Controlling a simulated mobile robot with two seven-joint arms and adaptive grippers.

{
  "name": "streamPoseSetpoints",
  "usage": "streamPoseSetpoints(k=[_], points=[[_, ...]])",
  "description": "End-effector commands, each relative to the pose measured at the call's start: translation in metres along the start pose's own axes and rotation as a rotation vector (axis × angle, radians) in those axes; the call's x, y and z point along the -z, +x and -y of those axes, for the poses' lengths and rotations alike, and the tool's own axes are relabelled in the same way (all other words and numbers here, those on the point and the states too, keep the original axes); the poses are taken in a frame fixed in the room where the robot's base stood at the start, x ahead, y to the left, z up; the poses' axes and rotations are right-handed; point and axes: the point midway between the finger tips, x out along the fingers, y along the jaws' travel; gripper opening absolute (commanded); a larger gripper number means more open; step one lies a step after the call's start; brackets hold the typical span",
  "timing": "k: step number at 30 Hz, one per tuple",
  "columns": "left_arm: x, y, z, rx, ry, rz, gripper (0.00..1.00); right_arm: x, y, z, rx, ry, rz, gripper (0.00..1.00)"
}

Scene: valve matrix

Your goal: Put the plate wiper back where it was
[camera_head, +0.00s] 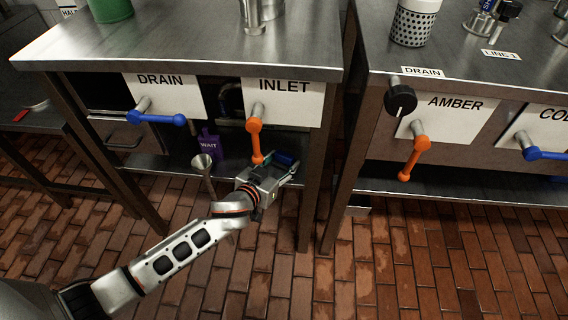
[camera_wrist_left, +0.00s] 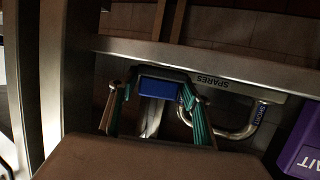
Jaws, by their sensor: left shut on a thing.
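My left gripper (camera_head: 285,172) is below the front of the middle bench, under the orange INLET handle. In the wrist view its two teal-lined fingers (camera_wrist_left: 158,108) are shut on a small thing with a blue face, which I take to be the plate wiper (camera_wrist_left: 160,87). Most of it is hidden by the fingers, and in the head view it is too small to make out clearly. I cannot tell whether it touches the shelf. My right gripper is not in view.
The orange INLET handle (camera_head: 255,140) hangs close above my gripper. A purple WAIT tag (camera_head: 209,145) and a metal funnel (camera_head: 202,163) are to its left. The wrist view shows a SPARES label (camera_wrist_left: 213,82) and a bent metal pipe (camera_wrist_left: 240,130). A bench leg (camera_head: 313,190) stands to the right.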

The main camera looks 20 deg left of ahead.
Motion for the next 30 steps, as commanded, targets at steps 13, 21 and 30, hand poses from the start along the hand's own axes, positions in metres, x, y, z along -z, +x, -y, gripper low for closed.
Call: streamPoseSetpoints(k=[13,21,30], points=[[-0.007,0.003,0.0,0.0,0.0,-0.001,0.5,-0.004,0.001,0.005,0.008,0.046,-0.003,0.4],[-0.005,0.003,0.0,0.0,0.0,-0.003,0.65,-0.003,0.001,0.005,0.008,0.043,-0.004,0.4],[0.0,-0.006,0.0,-0.001,-0.001,-0.005,0.65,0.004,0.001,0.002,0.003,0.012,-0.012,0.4]])
